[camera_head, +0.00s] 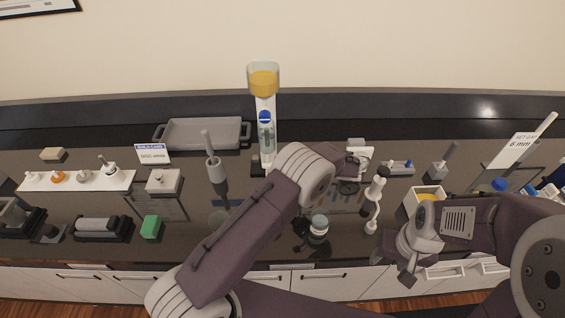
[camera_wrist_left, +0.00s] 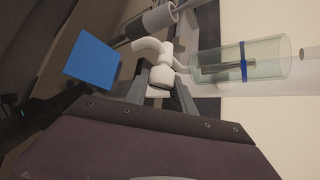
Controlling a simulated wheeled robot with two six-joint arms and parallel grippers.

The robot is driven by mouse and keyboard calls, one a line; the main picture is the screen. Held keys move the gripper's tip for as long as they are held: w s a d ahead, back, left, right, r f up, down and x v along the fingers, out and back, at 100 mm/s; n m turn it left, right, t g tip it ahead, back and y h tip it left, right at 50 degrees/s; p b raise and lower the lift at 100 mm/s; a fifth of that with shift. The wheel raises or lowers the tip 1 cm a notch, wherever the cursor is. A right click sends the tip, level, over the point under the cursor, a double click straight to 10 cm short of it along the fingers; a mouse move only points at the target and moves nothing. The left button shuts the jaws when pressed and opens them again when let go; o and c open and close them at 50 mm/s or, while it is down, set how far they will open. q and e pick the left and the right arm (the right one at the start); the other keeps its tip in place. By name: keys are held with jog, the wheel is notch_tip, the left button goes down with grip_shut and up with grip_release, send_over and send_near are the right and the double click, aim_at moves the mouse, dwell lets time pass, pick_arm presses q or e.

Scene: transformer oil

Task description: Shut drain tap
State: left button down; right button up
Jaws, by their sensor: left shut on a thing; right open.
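A white tap (camera_wrist_left: 160,76) with a curved body shows in the left wrist view. My left gripper (camera_wrist_left: 159,90) is shut on its rounded end, with one grey finger on each side. The tap's exact turn is hard to read. A clear glass cylinder (camera_wrist_left: 240,62) with a blue band lies beside it in that view. In the head view, an upright vessel of yellow oil (camera_head: 263,82) stands at the back above a clear blue-topped container (camera_head: 265,135). My left arm hides the left fingertips and the tap there. My right gripper (camera_head: 404,258) is open and empty at the front right.
A grey tray (camera_head: 203,133) lies at the back. A grey holder (camera_head: 216,172) stands left of my left arm. A white jointed stand (camera_head: 374,198) and a small lidded jar (camera_head: 319,226) stand between my arms. An open box (camera_head: 416,203) is near my right arm.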

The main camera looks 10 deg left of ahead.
pick_arm(q)
jog(key=shift+m+g+h+p, duration=0.7)
jog(key=shift+m+g, duration=0.1)
jog(key=shift+g, duration=0.4)
jog(key=shift+s+m+g+h, duration=0.1)
jog(key=shift+m+g+h, duration=0.2)
jog(key=shift+m+g, duration=0.5)
jog(key=shift+g, duration=0.4)
jog(key=c, duration=1.3)
grip_release()
jog(key=shift+c, duration=0.2)
